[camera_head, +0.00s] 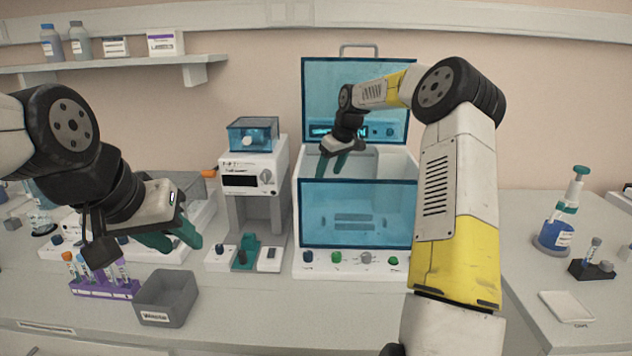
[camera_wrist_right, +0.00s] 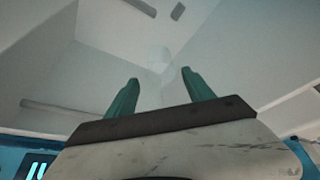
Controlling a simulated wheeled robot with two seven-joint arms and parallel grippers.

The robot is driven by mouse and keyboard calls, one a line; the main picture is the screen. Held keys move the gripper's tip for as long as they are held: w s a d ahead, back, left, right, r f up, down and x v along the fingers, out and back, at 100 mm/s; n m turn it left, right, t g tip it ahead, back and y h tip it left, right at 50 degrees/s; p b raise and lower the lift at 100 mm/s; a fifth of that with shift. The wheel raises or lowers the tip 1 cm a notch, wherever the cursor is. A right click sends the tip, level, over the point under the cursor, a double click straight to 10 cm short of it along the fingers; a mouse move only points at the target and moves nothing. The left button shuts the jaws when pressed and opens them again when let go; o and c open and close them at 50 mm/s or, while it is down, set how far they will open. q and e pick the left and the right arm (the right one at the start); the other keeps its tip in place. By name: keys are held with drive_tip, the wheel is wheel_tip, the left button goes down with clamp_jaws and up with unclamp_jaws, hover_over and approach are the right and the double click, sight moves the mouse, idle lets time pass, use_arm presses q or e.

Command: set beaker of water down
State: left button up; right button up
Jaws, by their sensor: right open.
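My right gripper (camera_head: 333,166) reaches into the open-topped white machine (camera_head: 350,264) with blue see-through panels. Its teal fingers are apart in the right wrist view (camera_wrist_right: 160,76), with nothing between them. A faint pale, glassy shape (camera_wrist_right: 160,56), perhaps the beaker, stands beyond the fingertips inside the pale chamber; I cannot make it out clearly. No beaker shows clearly in the head view, where the machine's wall and my arm hide part of the chamber. My left gripper (camera_head: 180,238) hangs empty above the bench at left; its finger gap is unclear.
A grey bin (camera_head: 166,298) and a purple tube rack (camera_head: 104,289) stand below my left gripper. A smaller white device (camera_head: 250,180) stands left of the machine. A blue-filled bottle (camera_head: 553,236), a small black holder (camera_head: 592,269) and a white pad (camera_head: 566,307) are at right.

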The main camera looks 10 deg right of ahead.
drive_tip(key=s+a+r+m+h, duration=0.1)
drive_tip(key=s+r, duration=0.3)
drive_tip(key=s, duration=0.3)
drive_tip(key=s+a+r+t, duration=0.1)
drive_tip(key=s+a+r, duration=0.1)
drive_tip(key=s+r, duration=0.35)
drive_tip(key=s+a+r+m+h, duration=0.1)
drive_tip(key=s+r, duration=0.2)
drive_tip(key=s, duration=0.6)
drive_tip(key=s+f+m+y, duration=0.1)
drive_tip(key=s+f+m, duration=0.1)
drive_tip(key=s, duration=0.8)
drive_tip(key=s+f+m+t, duration=0.1)
drive_tip(key=s+f+m, duration=0.1)
drive_tip(key=s, duration=0.9)
drive_tip(key=shift+s+t+y, duration=0.2)
drive_tip(key=shift+t+y, duration=0.1)
drive_tip(key=shift+y, duration=0.1)
drive_tip(key=shift+c, duration=0.4)
